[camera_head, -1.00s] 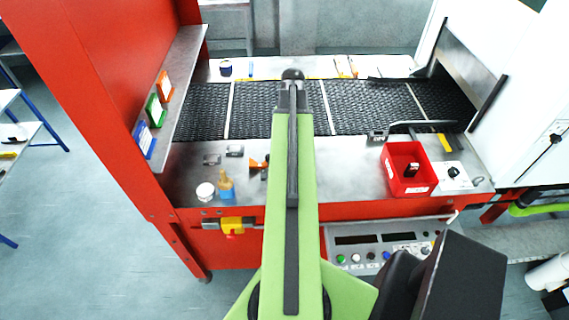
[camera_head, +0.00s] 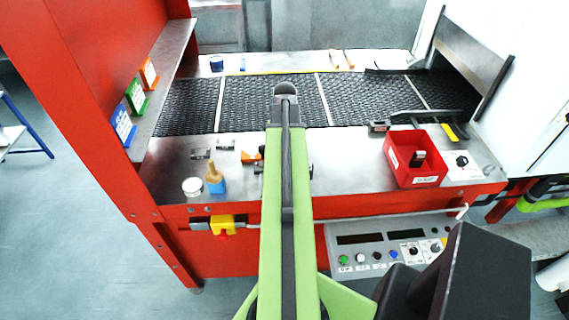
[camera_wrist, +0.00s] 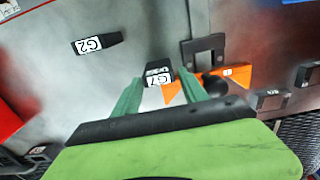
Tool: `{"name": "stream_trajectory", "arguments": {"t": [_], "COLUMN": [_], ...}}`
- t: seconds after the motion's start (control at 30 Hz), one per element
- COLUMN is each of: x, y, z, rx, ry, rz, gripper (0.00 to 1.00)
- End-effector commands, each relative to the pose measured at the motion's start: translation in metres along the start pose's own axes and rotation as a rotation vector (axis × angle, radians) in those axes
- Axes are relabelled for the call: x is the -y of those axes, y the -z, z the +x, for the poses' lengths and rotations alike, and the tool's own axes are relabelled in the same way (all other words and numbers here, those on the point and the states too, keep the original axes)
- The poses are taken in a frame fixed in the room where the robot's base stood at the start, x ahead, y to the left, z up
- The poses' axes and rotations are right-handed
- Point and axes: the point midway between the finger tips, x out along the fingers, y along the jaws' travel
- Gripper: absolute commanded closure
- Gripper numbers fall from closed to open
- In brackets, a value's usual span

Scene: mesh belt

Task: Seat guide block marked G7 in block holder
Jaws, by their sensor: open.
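The guide block marked G7 (camera_wrist: 158,75) is black with a white label and lies on the metal bench in the wrist view. My gripper (camera_wrist: 160,82) has its two green fingers apart, one on each side of G7; whether they touch it I cannot tell. In the head view my arm hides G7 and my fingertips. A dark bracket (camera_wrist: 205,50) stands close beside G7 with an orange piece (camera_wrist: 225,75) at its end. I cannot tell whether this bracket is the block holder. A similar block marked G2 (camera_wrist: 97,44) lies apart from G7.
A red bin (camera_head: 396,160) with a black block inside stands at right on the bench. A white round container (camera_head: 193,187) and a blue-and-tan bottle (camera_head: 215,180) stand at front left. Small dark blocks (camera_head: 201,154) lie behind them. The black mesh belt (camera_head: 345,95) runs behind.

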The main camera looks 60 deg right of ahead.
Motion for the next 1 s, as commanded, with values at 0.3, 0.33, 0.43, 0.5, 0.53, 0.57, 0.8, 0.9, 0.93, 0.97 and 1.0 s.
{"name": "stream_trajectory", "arguments": {"t": [0.3,0.33,0.43,0.5,0.53,0.57,0.8,0.9,0.93,0.97,1.0], "x": [0.001,0.001,0.001,0.001,0.001,0.001,0.002,0.002,0.002,0.002,0.002], "y": [0.001,0.001,0.001,0.001,0.001,0.001,0.001,0.001,0.001,0.001,0.001], "z": [0.048,0.047,0.044,0.044,0.044,0.044,0.044,0.044,0.044,0.044,0.044], "rx": [0.000,0.000,0.000,0.000,0.000,0.000,0.000,0.000,0.000,0.000,0.000], "ry": [0.000,0.000,0.000,0.000,0.000,0.000,0.000,0.000,0.000,0.000,0.000], "rz": [-0.001,-0.001,-0.001,-0.001,-0.001,-0.001,-0.002,-0.002,-0.002,-0.002,-0.002], "gripper": [0.49,0.49,0.49,0.52,0.56,0.60,0.91,1.00,1.00,1.00,1.00]}}
